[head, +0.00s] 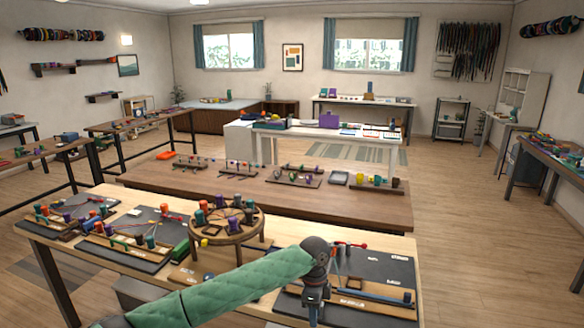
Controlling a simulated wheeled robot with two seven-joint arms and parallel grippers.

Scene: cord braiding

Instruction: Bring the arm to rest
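My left arm, in a green quilted sleeve, reaches in from the bottom left of the head view. Its gripper (313,312) points down at the near table's right part, in front of the right-hand dark board (372,268). Its fingertips are at the lower edge of the view, and I cannot tell whether they are open or shut or hold anything. The board bears cords, a wooden strip and small coloured pieces. A round wooden braiding stand (226,229) with several coloured bobbins stands left of the gripper, apart from it. My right gripper is not in view.
More dark boards (70,213) with bobbins and cords lie on the near table's left side. Behind it stands a long brown table (290,196) with small racks and a grey tray (339,178). A white table (318,134) stands farther back. Open wooden floor (458,215) lies at the right.

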